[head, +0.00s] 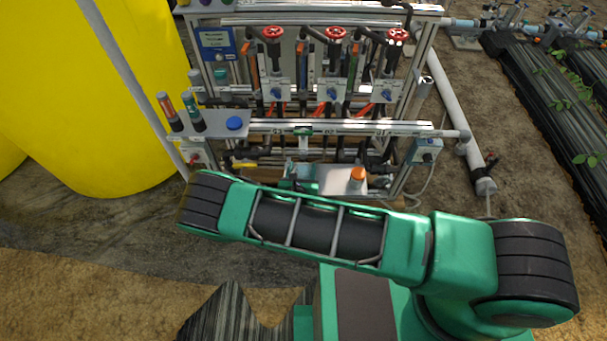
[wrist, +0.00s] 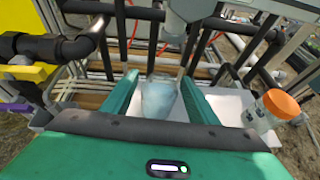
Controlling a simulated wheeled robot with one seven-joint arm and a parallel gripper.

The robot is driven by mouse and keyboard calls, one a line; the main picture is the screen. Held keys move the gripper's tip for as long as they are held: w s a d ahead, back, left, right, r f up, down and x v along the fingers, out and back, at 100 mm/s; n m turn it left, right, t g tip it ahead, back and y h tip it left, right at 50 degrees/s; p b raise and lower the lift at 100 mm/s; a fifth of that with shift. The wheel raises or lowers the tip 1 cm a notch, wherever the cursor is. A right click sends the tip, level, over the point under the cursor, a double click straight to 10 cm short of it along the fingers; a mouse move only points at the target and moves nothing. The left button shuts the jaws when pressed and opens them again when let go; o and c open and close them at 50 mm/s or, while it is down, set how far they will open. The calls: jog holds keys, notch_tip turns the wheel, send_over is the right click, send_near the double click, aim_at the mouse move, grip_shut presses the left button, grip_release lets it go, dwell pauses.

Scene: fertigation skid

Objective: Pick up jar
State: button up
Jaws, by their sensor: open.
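In the wrist view my gripper (wrist: 159,82) is open, its two green fingers apart. A translucent pale-blue vessel (wrist: 159,99) shows between the fingers; whether they touch it I cannot tell. To the right of the right finger, a clear jar (wrist: 258,118) with an orange lid stands in a pale tray (wrist: 232,106), outside the fingers. The orange lid (head: 357,174) also shows in the head view, low at the front of the skid. My arm hides most of my gripper in the head view.
Dark pipes (wrist: 75,45) stand close on the left and behind the fingers. The skid's front rail (head: 350,128) runs above the tray. A shelf (head: 215,125) at left holds bottles and a blue-lidded item. A large yellow tank (head: 100,100) stands at left.

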aim_at(303, 165)
jog(key=shift+x, duration=2.35)
jog(key=shift+d+r, duration=0.1)
jog(key=c, duration=1.1)
